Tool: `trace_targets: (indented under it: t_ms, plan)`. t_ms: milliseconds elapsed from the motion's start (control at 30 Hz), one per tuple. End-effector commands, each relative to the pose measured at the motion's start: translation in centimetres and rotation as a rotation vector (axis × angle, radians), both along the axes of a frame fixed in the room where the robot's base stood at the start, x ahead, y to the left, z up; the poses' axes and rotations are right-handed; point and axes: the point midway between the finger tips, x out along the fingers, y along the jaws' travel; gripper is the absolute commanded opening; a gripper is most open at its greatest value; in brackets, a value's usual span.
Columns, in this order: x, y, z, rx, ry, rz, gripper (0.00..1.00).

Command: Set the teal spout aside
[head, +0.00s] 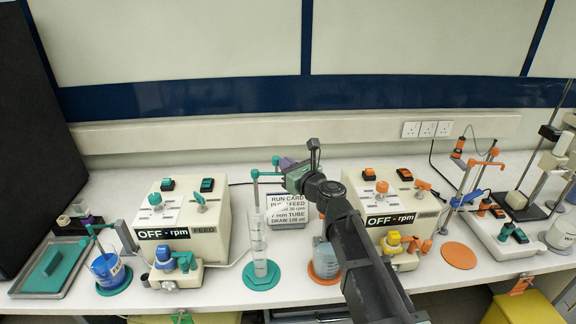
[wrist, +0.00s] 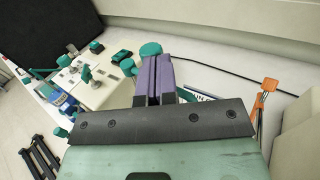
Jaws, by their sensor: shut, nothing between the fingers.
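The teal spout (head: 268,174) is a short arm with a round teal knob on top. It stands over a clear measuring cylinder (head: 259,240) on a teal disc (head: 261,275). My gripper (head: 285,162) is shut and empty, its purple fingers just right of the knob in the head view. In the wrist view, the closed fingers (wrist: 157,62) point away, with the teal knob (wrist: 150,48) beside and partly behind their tips. I cannot tell whether they touch. Part of the spout is hidden behind the fingers there.
A run card (head: 288,208) stands behind the cylinder. The FEED pump box (head: 180,217) is at left and a second OFF-rpm box (head: 388,208) at right. A graduated vessel (head: 325,260) on an orange disc stands near my arm. A metal tray (head: 22,290) lies far left.

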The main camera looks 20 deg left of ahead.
Motion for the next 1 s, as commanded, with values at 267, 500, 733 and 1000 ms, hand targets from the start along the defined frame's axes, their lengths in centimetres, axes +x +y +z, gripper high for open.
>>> trace_targets:
  t_ms: [267, 500, 733, 1000]
  plan:
    - [-3.1, -5.5, 0.0, 0.001, 0.0, -0.007, 0.0]
    - [-5.4, -10.8, 0.0, 0.001, 0.0, -0.007, 0.0]
    - [-5.9, -12.1, 0.0, 0.001, -0.001, -0.004, 0.0]
    - [-9.5, -11.0, -3.1, -0.447, -0.489, 0.245, 0.0]
